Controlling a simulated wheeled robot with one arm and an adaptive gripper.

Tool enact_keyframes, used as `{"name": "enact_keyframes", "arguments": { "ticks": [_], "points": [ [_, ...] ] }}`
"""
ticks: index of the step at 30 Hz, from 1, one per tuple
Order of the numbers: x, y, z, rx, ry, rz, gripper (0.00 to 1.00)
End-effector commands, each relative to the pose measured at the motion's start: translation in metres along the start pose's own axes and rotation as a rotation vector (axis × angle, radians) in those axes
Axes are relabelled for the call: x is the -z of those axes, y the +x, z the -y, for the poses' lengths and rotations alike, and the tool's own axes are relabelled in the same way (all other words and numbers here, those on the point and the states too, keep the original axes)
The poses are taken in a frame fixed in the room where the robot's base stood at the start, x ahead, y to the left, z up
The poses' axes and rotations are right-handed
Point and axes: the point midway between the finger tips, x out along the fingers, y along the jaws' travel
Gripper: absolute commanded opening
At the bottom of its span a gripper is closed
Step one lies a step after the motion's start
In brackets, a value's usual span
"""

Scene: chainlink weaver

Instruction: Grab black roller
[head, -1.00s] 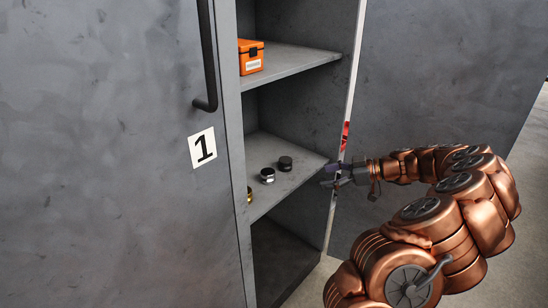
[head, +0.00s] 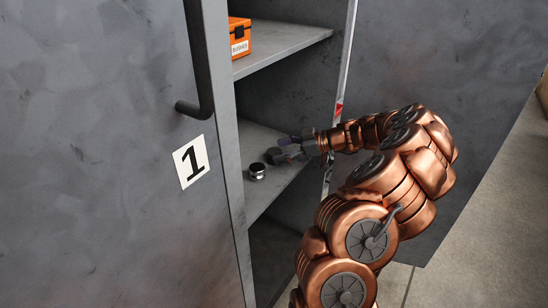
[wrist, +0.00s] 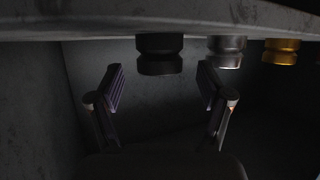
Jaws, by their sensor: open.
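The black roller (head: 272,155) stands on the middle shelf (head: 250,200) of the open cabinet, partly covered by my gripper in the head view. It also shows in the wrist view (wrist: 159,52), near the top, beyond the fingertips and roughly centred between them. My gripper (head: 286,149) is open and empty at the shelf's right side, very close to the roller. In the wrist view its two fingers (wrist: 162,78) are spread apart. I cannot tell whether the roller lies between the fingers in depth.
A silver roller (head: 257,171) stands close to the black one. A gold roller (wrist: 281,50) shows farther right in the wrist view. An orange box (head: 239,38) sits on the upper shelf. The door marked 1 (head: 110,170) and the cabinet's side edge (head: 340,90) flank the opening.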

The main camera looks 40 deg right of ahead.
Motion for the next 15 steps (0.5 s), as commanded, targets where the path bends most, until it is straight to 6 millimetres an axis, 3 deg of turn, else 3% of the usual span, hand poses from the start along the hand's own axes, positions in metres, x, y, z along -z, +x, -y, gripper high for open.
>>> {"name": "enact_keyframes", "arguments": {
  "ticks": [6, 15],
  "points": [
    [-0.001, 0.022, 0.0, 0.001, 0.0, -0.001, 0.78],
    [0.0, 0.024, -0.001, 0.0, 0.0, -0.001, 0.76]
  ]
}}
